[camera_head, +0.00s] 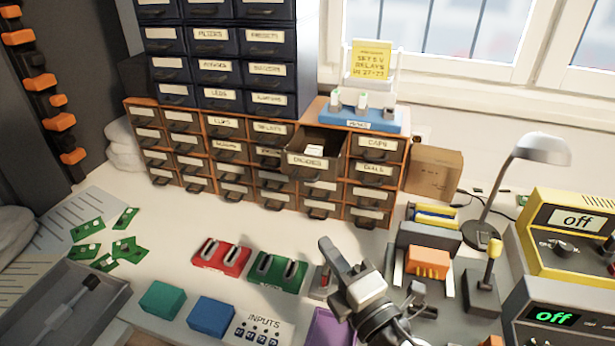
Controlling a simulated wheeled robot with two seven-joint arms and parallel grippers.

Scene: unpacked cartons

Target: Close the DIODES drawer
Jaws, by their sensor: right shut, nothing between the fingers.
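The DIODES drawer (305,162) is pulled out of the upper row of the orange-framed drawer cabinet (399,186), toward the right side. Its open top shows, with a small white item inside, and its label faces me. The neighbouring drawers, such as CAPS and COILS, sit flush. My right gripper (343,258) is in front of the cabinet, over the bench, below and to the right of the drawer and apart from it. Its fingers are shut with nothing between them. My left gripper is not in view.
A dark drawer cabinet (222,42) stands on the orange one. A blue stand (352,119) with a yellow note is at its right. Red (222,257) and green (277,271) holders lie left of my gripper. A lamp (541,149) and instruments stand right.

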